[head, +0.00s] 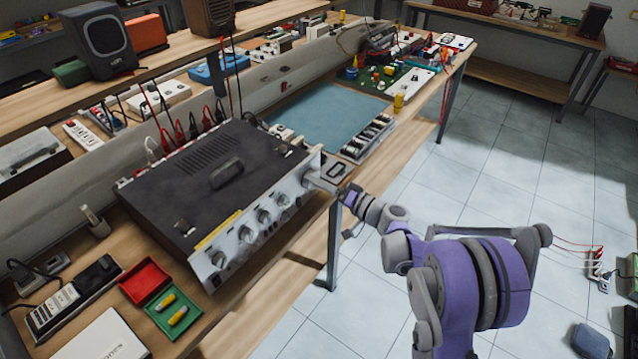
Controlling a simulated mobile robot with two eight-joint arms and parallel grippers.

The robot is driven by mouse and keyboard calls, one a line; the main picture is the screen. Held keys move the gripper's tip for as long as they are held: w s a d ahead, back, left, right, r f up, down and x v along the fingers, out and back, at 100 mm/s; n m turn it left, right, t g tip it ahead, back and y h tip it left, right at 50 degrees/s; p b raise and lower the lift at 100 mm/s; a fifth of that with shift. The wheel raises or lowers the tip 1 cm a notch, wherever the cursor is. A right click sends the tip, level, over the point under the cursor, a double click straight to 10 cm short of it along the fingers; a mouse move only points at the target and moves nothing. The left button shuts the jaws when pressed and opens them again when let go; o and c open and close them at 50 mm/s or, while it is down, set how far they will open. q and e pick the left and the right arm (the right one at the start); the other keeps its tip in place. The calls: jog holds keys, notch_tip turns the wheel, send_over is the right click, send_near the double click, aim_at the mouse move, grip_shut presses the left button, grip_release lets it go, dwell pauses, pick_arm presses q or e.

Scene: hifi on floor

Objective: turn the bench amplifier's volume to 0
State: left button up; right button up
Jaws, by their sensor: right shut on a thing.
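The bench amplifier (165,197) is a dark box with a silver front panel and stands on the wooden bench. Several round knobs (264,216) run along its front, which faces the aisle. My right gripper (311,181) is at the right end of that panel, shut on a knob there. The gripper covers this knob, so its pointer and any scale marks cannot be read. My left gripper is not in view.
A blue mat (325,122) and a narrow parts tray (368,139) lie beyond the amplifier. Red and green trays (174,312) sit at its near left. Cables rise behind it. The tiled floor (490,165) right of the bench is mostly clear.

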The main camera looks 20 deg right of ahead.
jog(key=o, duration=1.4)
jog(key=shift+c, duration=0.2)
jog(key=shift+s+d, duration=0.1)
jog(key=v, duration=1)
jog(key=shift+s+d+b, duration=0.2)
jog(key=shift+s+b, duration=0.05)
jog(key=shift+b, duration=0.1)
jog(key=shift+a, duration=0.1)
jog(key=s+a+n+g+h+p, duration=0.1)
jog(key=s+a+g+p, duration=0.1)
jog(key=s+a+g, duration=0.45)
jog(key=s+a+n+g+h+p, duration=0.1)
jog(key=s+a+g+h+p, duration=0.3)
jog(key=s, duration=0.7)
jog(key=s+d+t+h, duration=0.1)
jog(key=s+d+h, duration=0.1)
jog(key=s+h, duration=0.1)
jog(key=s+d+n+h+p, duration=0.1)
jog(key=s+d+h, duration=0.1)
jog(key=s, duration=0.4)
jog(key=shift+r+t+h, duration=0.35)
jog(key=shift+r+h, duration=0.15)
